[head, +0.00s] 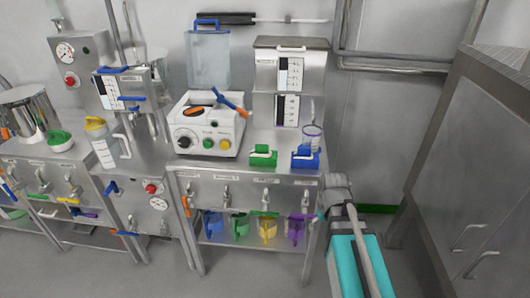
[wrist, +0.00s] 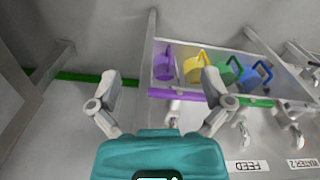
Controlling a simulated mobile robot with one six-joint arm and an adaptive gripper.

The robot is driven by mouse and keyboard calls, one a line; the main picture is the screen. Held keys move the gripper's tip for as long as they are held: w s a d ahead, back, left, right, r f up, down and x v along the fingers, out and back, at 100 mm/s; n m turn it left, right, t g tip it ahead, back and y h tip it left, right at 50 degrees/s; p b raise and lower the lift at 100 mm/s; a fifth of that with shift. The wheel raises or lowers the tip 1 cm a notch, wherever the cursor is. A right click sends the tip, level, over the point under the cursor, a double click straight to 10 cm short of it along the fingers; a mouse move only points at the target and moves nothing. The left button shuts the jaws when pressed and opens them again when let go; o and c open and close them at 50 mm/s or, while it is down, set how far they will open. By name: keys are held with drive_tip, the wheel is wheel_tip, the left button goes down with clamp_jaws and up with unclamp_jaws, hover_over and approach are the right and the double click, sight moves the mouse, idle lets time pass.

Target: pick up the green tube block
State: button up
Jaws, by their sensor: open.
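The green tube block (head: 263,157) stands on the steel bench top in the head view, near the front edge, left of a similar blue block (head: 305,158). It has a raised handle-like part. I cannot make it out in the wrist view. My gripper (wrist: 162,84) is open in the wrist view, its two grey fingers spread wide with nothing between them. In the head view my teal arm is at the lower right, with its end beside the bench's right front corner, apart from and to the right of the green block.
White control box (head: 210,125) and a steel cabinet unit (head: 290,80) stand behind the blocks; a clear cup (head: 312,136) is behind the blue block. Taps line the bench front. Coloured jugs, including a purple one (wrist: 165,65), stand on the lower shelf. A large steel cabinet (head: 475,160) is at right.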

drive_tip(key=w+a+r+n+p, duration=0.9)
drive_tip(key=w+a+r+p, duration=0.1)
drive_tip(key=w+r+p, duration=0.5)
wheel_tip(320, 180, up, 12)
drive_tip(key=n+p, duration=0.7)
drive_tip(key=p, duration=0.3)
hover_over(263, 145)
drive_tip(key=shift+a+f, duration=0.2)
drive_tip(key=shift+f, duration=0.05)
drive_tip(key=shift+f, duration=0.15)
wheel_tip(263, 145, down, 8)
drive_tip(key=b, duration=0.8)
drive_tip(key=shift+f, duration=0.2)
drive_tip(key=shift+f+b, duration=2.6)
drive_tip(key=shift+b, duration=0.2)
drive_tip(key=shift+s+d+r, duration=0.1)
drive_tip(key=shift+s+r, duration=0.05)
drive_tip(key=shift+r, duration=0.05)
clamp_jaws()
